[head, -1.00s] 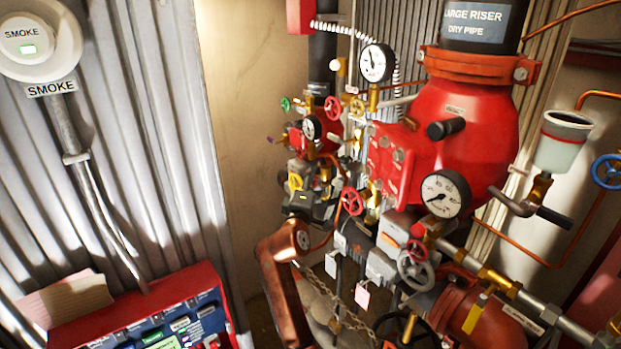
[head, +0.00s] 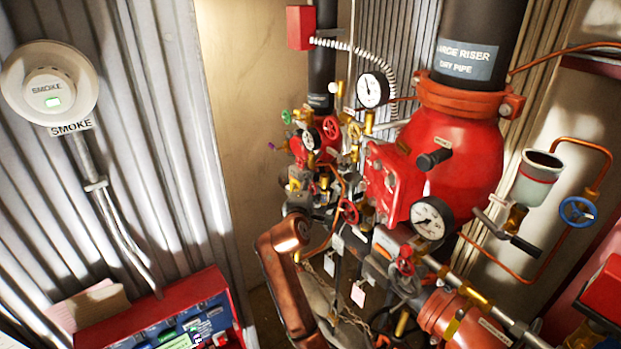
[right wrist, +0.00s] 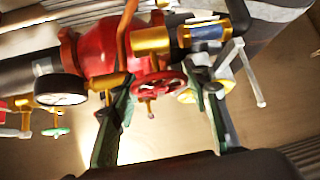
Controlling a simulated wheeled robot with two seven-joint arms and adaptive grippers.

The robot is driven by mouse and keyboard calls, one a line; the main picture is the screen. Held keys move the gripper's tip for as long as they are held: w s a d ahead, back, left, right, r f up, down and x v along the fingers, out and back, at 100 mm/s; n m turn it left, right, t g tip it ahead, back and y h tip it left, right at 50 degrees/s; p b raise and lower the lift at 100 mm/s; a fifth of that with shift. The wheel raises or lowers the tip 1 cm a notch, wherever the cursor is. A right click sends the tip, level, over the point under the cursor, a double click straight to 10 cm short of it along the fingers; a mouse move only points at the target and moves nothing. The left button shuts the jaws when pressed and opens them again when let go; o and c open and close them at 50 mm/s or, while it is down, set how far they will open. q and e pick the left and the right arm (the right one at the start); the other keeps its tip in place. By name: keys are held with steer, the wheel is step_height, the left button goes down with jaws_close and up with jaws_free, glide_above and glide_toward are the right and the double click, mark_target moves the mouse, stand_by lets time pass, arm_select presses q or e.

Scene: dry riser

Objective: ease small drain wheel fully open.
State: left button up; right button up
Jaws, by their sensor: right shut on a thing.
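In the right wrist view, a small red handwheel (right wrist: 158,84) sits between the two fingers of my right gripper (right wrist: 163,88), under a brass fitting and a copper pipe. The fingers are closed in on its rim from both sides. A yellow wheel (right wrist: 213,84) is beside the right finger. In the head view my right gripper (head: 299,189) is small and dark at the smaller riser's lower fittings. It covers the held wheel there, and how far that wheel is turned cannot be told. My left gripper is not in view.
The large red riser (head: 455,160) stands to the right, with a gauge (head: 431,217) and pipes. Another red wheel (head: 348,212) is close right of my gripper. A red box (head: 222,284) stands lower left. Corrugated wall (head: 150,130) is at left.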

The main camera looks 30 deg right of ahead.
steer(key=shift+n+g+y, duration=0.3)
steer(key=shift+n+g, duration=0.5)
steer(key=o, duration=1.2)
steer(key=shift+f, duration=0.1)
steer(key=shift+c, duration=0.2)
